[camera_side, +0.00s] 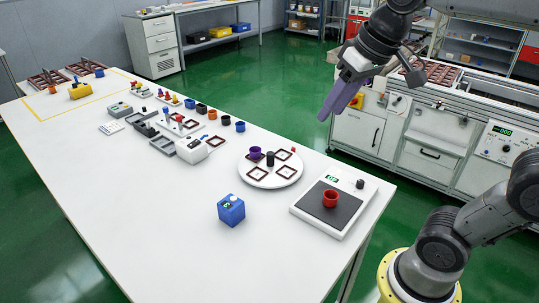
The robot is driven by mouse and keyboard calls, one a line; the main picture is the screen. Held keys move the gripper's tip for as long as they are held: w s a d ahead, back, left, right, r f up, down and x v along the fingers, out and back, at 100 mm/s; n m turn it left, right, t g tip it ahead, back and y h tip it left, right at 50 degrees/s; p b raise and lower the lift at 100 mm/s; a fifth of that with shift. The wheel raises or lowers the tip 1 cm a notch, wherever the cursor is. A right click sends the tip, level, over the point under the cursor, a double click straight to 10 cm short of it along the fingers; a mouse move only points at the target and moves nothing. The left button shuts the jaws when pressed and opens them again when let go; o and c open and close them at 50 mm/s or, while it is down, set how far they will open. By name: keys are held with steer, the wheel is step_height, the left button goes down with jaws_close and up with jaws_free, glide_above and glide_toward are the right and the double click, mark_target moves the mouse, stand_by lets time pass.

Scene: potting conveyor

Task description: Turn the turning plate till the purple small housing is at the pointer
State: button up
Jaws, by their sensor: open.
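The turning plate (271,181) is a white round disc on the table, with several dark red square frames on it and a black knob (270,158) standing at its middle. The purple small housing (255,153) sits on the plate's far left part. A small red piece (293,149) at the plate's far right edge looks like the pointer; the housing is apart from it, across the far side. My gripper (327,113) is open and empty, high above and to the right of the plate, with its purple-grey fingers tilted down to the left.
A scale (309,207) bearing a red cup (330,198) stands right of the plate. A blue cube (231,210) is in front of it. A white device (192,150) and several small cups (212,114) lie to the left.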

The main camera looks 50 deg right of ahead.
steer(key=w+d+m+g, duration=0.1)
steer(key=w+d, duration=0.2)
steer(key=w, duration=0.7)
steer(key=m+g, duration=0.2)
steer(key=g, duration=0.2)
glide_above(270, 153)
step_height(270, 153, down, 15)
step_height(270, 153, down, 13)
steer(key=shift+f, duration=0.15)
jaws_close()
